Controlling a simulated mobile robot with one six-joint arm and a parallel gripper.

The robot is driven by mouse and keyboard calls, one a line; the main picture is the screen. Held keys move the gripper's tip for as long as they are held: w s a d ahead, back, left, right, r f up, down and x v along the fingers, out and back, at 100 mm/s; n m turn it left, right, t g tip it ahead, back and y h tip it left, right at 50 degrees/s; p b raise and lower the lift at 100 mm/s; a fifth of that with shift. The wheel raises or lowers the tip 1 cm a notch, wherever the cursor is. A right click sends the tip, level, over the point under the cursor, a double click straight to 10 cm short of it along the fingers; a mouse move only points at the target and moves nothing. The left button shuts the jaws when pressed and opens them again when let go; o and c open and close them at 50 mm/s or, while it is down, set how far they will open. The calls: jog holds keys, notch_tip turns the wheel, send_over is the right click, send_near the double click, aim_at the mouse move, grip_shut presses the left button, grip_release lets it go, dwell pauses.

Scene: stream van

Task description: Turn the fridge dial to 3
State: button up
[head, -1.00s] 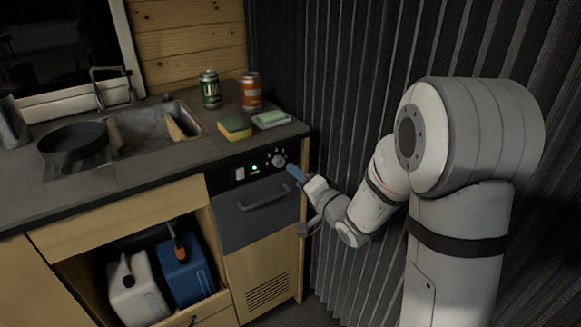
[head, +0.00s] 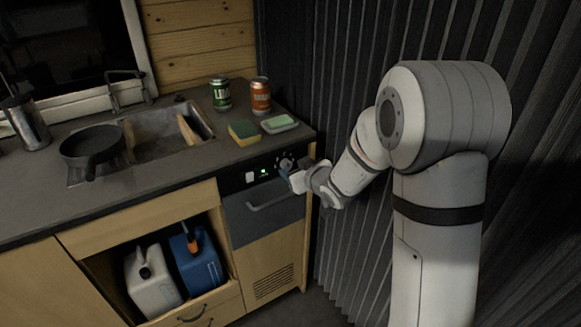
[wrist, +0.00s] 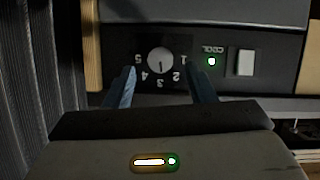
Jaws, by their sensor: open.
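The fridge dial (wrist: 160,60) is a round pale knob on a black panel. Numbers 1 to 5 show upside down around it in the wrist view. A short dark mark on the knob's face appears to point down in the picture, toward the 3. My gripper (wrist: 161,73) is open, with one blue-grey finger on each side of the dial's lower part. In the head view the dial (head: 286,163) is partly hidden behind my gripper (head: 290,175).
The fridge handle (head: 270,202) lies below the panel. A white switch (wrist: 243,63) and a green light (wrist: 211,61) sit beside the dial. A sponge (head: 243,133), soap dish (head: 280,124) and two cans stand on the counter above. A dark curtain (head: 345,230) hangs close on the right.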

aim_at(288, 166)
jog(key=shift+x, duration=1.6)
jog(key=shift+c, duration=0.2)
